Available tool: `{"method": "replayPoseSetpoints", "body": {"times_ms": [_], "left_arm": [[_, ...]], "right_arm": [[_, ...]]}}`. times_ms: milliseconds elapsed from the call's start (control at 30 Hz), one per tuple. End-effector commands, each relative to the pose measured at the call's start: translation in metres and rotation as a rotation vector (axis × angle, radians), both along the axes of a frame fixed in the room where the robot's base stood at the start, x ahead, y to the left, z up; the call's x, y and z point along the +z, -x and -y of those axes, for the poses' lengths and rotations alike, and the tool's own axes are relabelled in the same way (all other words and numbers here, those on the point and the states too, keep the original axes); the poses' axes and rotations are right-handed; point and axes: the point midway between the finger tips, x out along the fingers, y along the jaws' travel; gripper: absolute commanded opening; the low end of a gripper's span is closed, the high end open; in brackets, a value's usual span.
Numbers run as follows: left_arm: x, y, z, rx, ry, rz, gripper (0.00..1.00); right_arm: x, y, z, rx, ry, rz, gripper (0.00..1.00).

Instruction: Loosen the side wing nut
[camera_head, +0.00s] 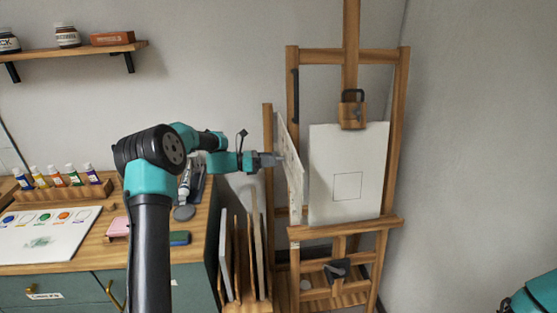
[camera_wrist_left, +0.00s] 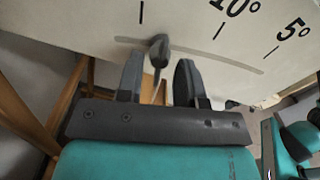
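The side wing nut (camera_wrist_left: 158,48) is small and dark. It sits in a curved slot on a pale plate (camera_wrist_left: 85,22) marked with ticks and "10°" and "5°". My left gripper (camera_wrist_left: 159,72) is open, its two dark fingers apart on either side of the nut. A gap shows at each side; I cannot tell how deep the nut is between the tips. In the head view my left gripper (camera_head: 272,160) is at the left face of the plate (camera_head: 291,170) on the easel's side, and the nut cannot be made out. My right gripper is out of view.
The wooden easel (camera_head: 403,120) holds a white canvas (camera_head: 330,150) with a drawn square. A dark knob (camera_head: 338,270) is low on its front. Boards (camera_head: 225,255) stand below my left arm. A paint desk (camera_head: 195,255) is at left.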

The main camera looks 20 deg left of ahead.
Motion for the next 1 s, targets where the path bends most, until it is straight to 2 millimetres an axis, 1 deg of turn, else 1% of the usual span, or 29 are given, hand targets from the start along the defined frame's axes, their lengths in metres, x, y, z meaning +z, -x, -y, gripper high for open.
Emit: {"method": "replayPoseSetpoints", "body": {"times_ms": [167, 833, 1000], "left_arm": [[0.000, 0.002, -0.004, 0.001, 0.000, 0.000, 0.34], [0.000, 0.031, -0.047, 0.002, -0.001, 0.001, 0.34], [0.000, 0.033, -0.051, 0.001, -0.001, 0.001, 0.34]], "right_arm": [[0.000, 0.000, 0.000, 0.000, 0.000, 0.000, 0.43], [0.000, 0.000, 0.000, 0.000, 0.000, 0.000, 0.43], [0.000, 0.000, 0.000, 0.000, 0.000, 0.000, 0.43]]}}
